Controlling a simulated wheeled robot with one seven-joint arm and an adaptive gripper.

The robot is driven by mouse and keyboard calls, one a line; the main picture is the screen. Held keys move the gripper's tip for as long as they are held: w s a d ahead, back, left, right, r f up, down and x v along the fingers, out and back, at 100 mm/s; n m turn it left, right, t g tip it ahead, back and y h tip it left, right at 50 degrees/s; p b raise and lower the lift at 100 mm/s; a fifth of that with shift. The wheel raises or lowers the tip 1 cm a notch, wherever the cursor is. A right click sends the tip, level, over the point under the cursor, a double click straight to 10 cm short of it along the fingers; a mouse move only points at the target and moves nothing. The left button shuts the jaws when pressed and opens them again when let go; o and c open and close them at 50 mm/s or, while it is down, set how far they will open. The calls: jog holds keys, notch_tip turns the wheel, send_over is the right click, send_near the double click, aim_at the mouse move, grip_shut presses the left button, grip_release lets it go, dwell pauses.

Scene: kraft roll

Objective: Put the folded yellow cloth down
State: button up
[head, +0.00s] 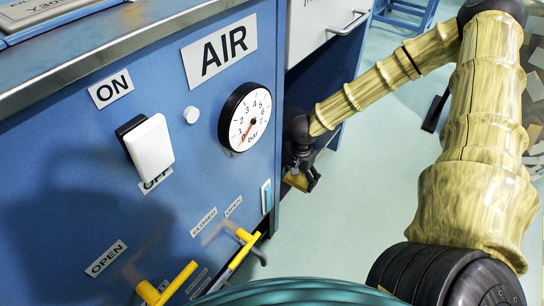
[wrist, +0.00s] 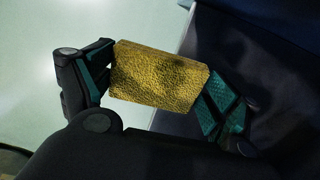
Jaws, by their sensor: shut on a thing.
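The folded yellow cloth (wrist: 158,76) is a flat, textured rectangle held between the two fingers of my gripper (wrist: 155,88) in the wrist view. The fingers have dark green pads and press on its left and right ends. In the head view my gripper (head: 302,180) is partly hidden behind the right edge of the blue panel. Only a small part of the cloth (head: 296,181) shows there, below the gripper. In the wrist view, pale floor shows on the left beyond the cloth and a dark blue surface on the right.
The blue panel (head: 90,170) with a white rocker switch (head: 150,147), a pressure gauge (head: 245,117) and yellow valve handles (head: 168,285) stands at left, close to my gripper. A white drawer (head: 315,25) is behind. Pale floor (head: 350,190) is open to the right.

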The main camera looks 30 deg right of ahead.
jog(key=w+b, duration=0.2)
jog(key=w, duration=0.2)
jog(key=w+f+b, duration=0.1)
jog(key=w+b, duration=0.2)
jog(key=w, duration=0.2)
jog(key=w+b, duration=0.2)
jog(key=w, duration=0.3)
jog(key=shift+w+d+f, duration=0.15)
jog(key=shift+d+f, duration=0.2)
jog(key=shift+w+r+b, duration=0.1)
jog(key=shift+w+b, duration=0.3)
jog(key=shift+w, duration=0.05)
notch_tip(320, 180, down, 4)
jog(key=b, duration=0.3)
jog(key=shift+r, duration=0.3)
jog(key=o, duration=0.8)
jog(key=shift+c, duration=0.2)
notch_tip(320, 180, up, 8)
jog(key=p, duration=0.5)
jog(key=shift+f, duration=0.25)
